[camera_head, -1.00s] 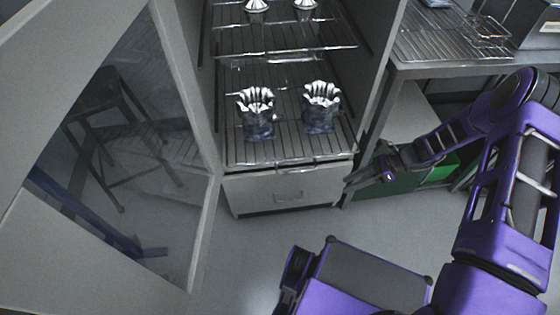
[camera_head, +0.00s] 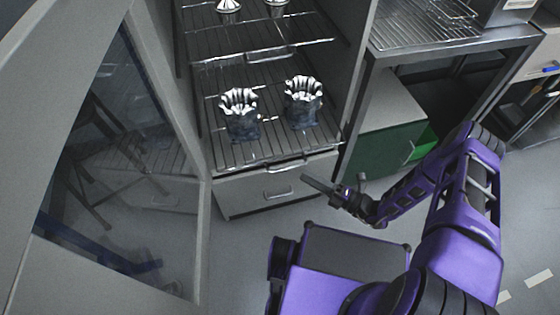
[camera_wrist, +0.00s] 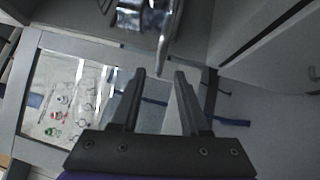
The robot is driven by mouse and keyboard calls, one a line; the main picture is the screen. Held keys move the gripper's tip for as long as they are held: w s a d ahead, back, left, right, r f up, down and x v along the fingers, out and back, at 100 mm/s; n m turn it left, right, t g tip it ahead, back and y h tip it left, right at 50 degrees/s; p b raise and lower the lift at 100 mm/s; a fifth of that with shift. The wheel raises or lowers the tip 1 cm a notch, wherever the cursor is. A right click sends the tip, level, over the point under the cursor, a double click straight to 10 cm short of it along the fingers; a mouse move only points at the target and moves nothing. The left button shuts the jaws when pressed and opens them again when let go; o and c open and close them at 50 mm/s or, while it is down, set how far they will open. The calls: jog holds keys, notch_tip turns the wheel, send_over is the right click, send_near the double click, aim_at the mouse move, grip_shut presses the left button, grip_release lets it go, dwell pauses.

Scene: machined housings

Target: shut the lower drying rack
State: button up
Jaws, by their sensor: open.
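The lower drying rack (camera_head: 225,157) is a wire shelf in the tall grey cabinet. It looks pulled partly out, its front edge above the drawer front. Its metal handle (camera_head: 285,166) is on that edge. Two fluted metal housings, one left (camera_head: 240,118) and one right (camera_head: 303,103), stand upright on it. My gripper (camera_head: 312,188) is in front of the cabinet, just right of and below the handle, apparently not touching it. Its fingers point left and are open. In the wrist view the gap between the fingertips (camera_wrist: 160,75) is empty, with a shiny metal part (camera_wrist: 165,45) just beyond.
The upper rack (camera_head: 200,58) holds two more metal parts and has its own handle. A glass door (camera_head: 120,150) stands open at left. A drawer (camera_head: 278,190) is below the lower rack. A metal bench (camera_head: 400,38) with a green cabinet (camera_head: 385,148) stands at right. Some floor is clear.

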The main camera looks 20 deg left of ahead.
jog(key=x, duration=1)
grip_shut()
jog(key=shift+w+r, duration=0.1)
